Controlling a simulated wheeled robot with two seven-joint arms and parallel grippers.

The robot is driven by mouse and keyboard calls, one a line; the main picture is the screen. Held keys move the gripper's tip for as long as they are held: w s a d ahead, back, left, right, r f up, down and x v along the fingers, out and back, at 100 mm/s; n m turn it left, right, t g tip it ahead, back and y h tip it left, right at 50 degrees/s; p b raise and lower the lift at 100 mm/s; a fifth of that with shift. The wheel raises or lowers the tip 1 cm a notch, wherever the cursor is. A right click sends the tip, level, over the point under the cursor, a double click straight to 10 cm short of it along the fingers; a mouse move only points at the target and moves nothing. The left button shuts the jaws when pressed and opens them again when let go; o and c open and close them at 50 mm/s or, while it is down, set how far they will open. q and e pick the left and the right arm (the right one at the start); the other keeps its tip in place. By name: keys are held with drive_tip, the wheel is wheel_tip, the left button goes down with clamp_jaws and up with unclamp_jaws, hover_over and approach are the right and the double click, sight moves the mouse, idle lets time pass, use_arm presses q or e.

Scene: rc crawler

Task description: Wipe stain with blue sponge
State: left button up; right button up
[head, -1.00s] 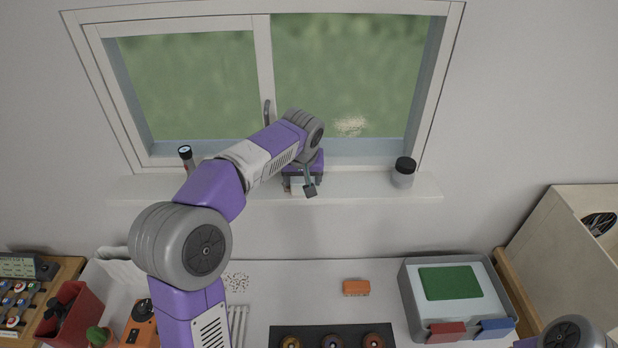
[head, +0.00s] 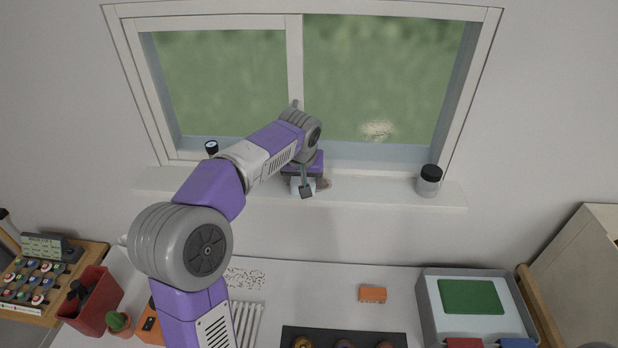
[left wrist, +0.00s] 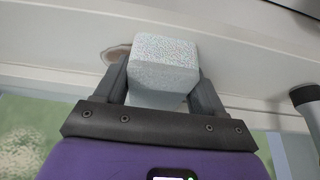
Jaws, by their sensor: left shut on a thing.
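My left gripper (head: 305,187) is low at the middle of the window sill (head: 395,190). In the left wrist view my left gripper (left wrist: 163,82) is shut on a pale, speckled grey-white block (left wrist: 163,68); no clear blue shows on it. A small brownish stain (head: 323,183) lies on the sill just right of the gripper in the head view. The stain also shows beside the block in the left wrist view (left wrist: 115,53), partly behind a finger. I cannot tell whether the block touches the sill. My right gripper is out of view.
A dark-lidded jar (head: 429,181) stands on the sill at right and a small bottle (head: 211,148) at left. Below are an orange block (head: 372,294) and a grey tray (head: 430,300) with a green pad (head: 470,296).

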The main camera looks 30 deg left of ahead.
sight(333, 186)
use_arm(q)
drive_tip(key=shift+w+d, duration=0.2)
drive_tip(key=shift+d, duration=0.3)
drive_tip(key=shift+w+d+p, duration=0.2)
drive_tip(key=shift+w+d, duration=0.15)
drive_tip(key=shift+d, duration=0.25)
drive_tip(key=shift+w+d+p, duration=0.2)
drive_tip(key=shift+w+d, duration=0.1)
drive_tip(key=shift+d, duration=0.3)
drive_tip(key=shift+w+d+f+p, duration=0.1)
drive_tip(key=shift+w+d, duration=0.15)
drive_tip(key=shift+d, duration=0.3)
drive_tip(key=shift+w+d+p, duration=0.1)
drive_tip(key=shift+w+d, duration=0.15)
drive_tip(key=shift+d, duration=0.3)
drive_tip(key=shift+w+d+f+p, duration=0.1)
drive_tip(key=shift+w+d, duration=0.15)
drive_tip(key=shift+d, duration=0.3)
wheel_tip(333, 186, up, 6)
drive_tip(key=p, duration=0.5)
drive_tip(key=shift+r, duration=0.2)
drive_tip(key=shift+f, duration=0.1)
